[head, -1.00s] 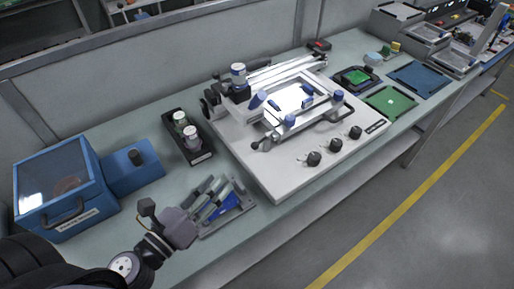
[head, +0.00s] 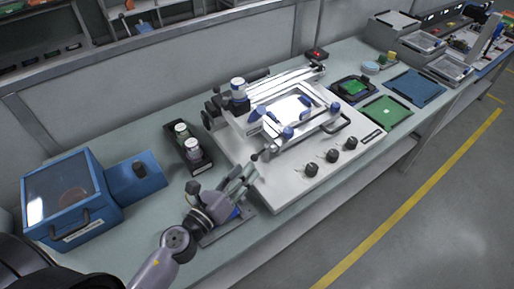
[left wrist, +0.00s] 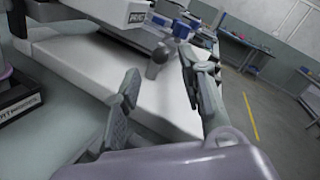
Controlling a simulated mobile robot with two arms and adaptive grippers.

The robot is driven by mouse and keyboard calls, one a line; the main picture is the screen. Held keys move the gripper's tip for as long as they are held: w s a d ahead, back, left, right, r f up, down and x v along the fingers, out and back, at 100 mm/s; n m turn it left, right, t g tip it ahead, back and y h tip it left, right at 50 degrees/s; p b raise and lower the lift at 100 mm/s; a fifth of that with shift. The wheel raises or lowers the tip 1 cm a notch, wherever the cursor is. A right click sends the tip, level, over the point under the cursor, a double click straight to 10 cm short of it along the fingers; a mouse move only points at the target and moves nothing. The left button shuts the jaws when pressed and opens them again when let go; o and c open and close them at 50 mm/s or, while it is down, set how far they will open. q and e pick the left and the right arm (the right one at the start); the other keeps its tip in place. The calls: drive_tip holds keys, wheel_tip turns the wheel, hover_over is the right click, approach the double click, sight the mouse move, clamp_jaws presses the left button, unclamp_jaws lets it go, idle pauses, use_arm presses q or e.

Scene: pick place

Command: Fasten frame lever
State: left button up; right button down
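The white printer machine (head: 285,190) stands on the bench, with a bright frame (head: 290,107) held in its upper part. A dark lever with a rounded end (head: 259,155) sticks out at the frame's near left corner. In the left wrist view the lever's grey rounded end (left wrist: 156,66) appears between and beyond my fingers. My left gripper (head: 249,172) is just in front of the machine's near left edge, close to the lever. Its two fingers are spread and empty in the left wrist view (left wrist: 159,68). Contact with the lever is not visible. My right gripper is not in view.
A tool tray (head: 216,238) lies beneath my left gripper, mostly hidden. A black holder (head: 178,154) with two jars stands left of the machine. A blue box (head: 68,200) is at the left. Dark knobs (head: 311,169) line the machine's front. Green (head: 386,113) and blue (head: 415,86) trays lie right.

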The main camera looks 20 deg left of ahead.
sight(257, 155)
use_arm(q)
drive_tip(key=p+x, duration=0.1)
drive_tip(key=x, duration=0.6)
drive_tip(key=shift+d+p, duration=0.1)
drive_tip(key=shift+p, duration=0.25)
drive_tip(key=shift+c, duration=0.2)
drive_tip(key=shift+c, duration=0.6)
clamp_jaws()
